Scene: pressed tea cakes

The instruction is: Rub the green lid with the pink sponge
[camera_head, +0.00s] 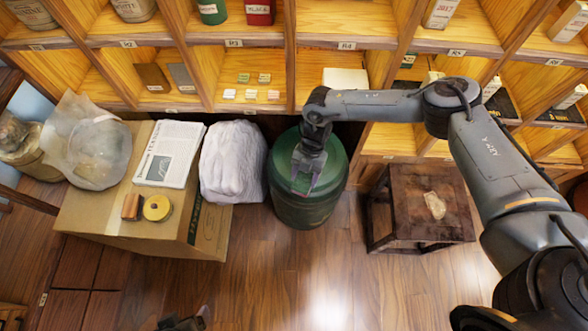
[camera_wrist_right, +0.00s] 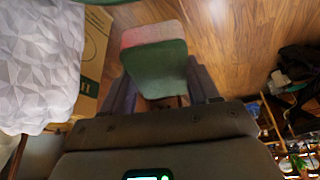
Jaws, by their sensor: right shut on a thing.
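The green lid (camera_head: 328,152) tops a round green drum standing on the floor in the head view. My right gripper (camera_head: 302,182) is over the lid, pointing down toward its front part. It is shut on the pink sponge, which shows between the fingers in the right wrist view (camera_wrist_right: 153,36) with a pink edge and a green face. In the head view the sponge is mostly hidden by the gripper. I cannot tell whether the sponge touches the lid. A dark part at the bottom edge looks like my left gripper (camera_head: 184,322); its fingers are not clear.
A white wrapped bundle (camera_head: 233,160) stands close left of the drum, beside a cardboard box (camera_head: 100,205) bearing newspapers (camera_head: 168,155) and a tape roll (camera_head: 157,208). A dark wooden stool (camera_head: 405,215) stands to the right. Shelves (camera_head: 270,40) rise behind. The floor in front is clear.

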